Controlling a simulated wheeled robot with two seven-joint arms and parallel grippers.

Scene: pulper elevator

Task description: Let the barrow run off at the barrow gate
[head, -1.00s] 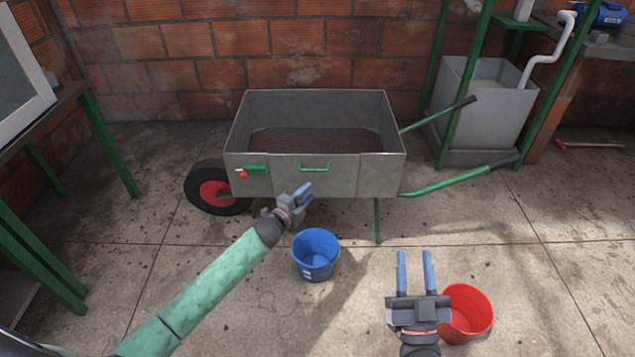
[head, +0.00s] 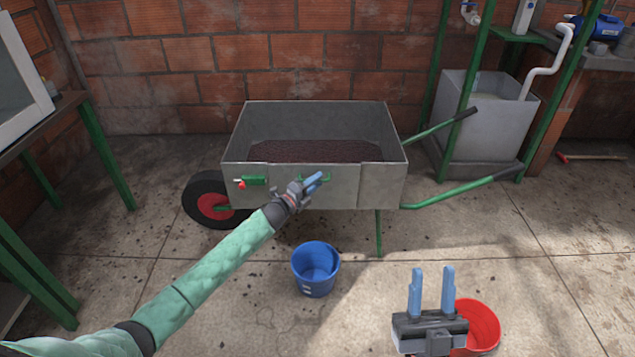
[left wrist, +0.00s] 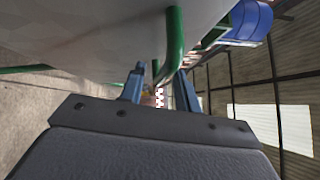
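The grey barrow (head: 385,188) stands by the brick wall with dark reddish-brown material inside. Its near side carries the gate panel with a green handle (head: 326,178) and, to the left, a green latch (head: 254,180) with a red knob. My left gripper (head: 315,181) is at the handle and partly covers it. In the left wrist view its two fingers (left wrist: 160,88) are apart, with the green handle bar (left wrist: 175,45) at the gap between them; contact cannot be told. My right gripper (head: 431,290) is open and empty, in front of the red bucket.
A blue bucket (head: 316,270) stands on the floor below the barrow's near side. A red bucket (head: 482,328) stands at the lower right. A grey tank (head: 485,115) and green frame stand at the back right. A green-legged table (head: 105,150) is at the left.

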